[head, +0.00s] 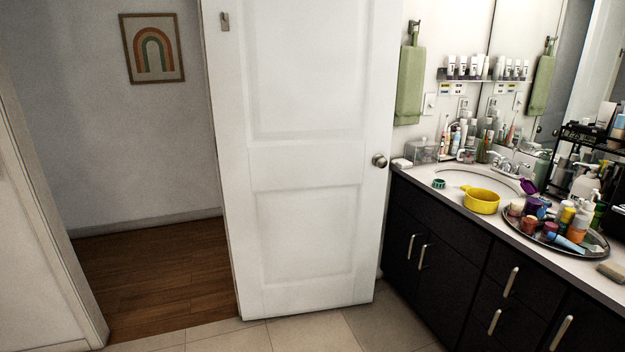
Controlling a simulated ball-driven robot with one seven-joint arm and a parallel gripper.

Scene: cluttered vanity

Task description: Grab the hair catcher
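A small teal-green ring-shaped piece (438,183) sits on the white counter (408,177) near its front edge, left of the sink. It looks like the hair catcher, but it is too small to tell for sure. A yellow round container (482,202) stands to its right, apart from it, at the front of the sink. My gripper is not in view, and nothing is seen touching the teal piece.
A white door (305,160) stands just left of the vanity. A dark round tray (512,224) crowded with bottles and jars covers the counter's right part. A black rack (590,135) stands behind. Dark cabinets (470,260) front the vanity; tile floor (350,332) is clear.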

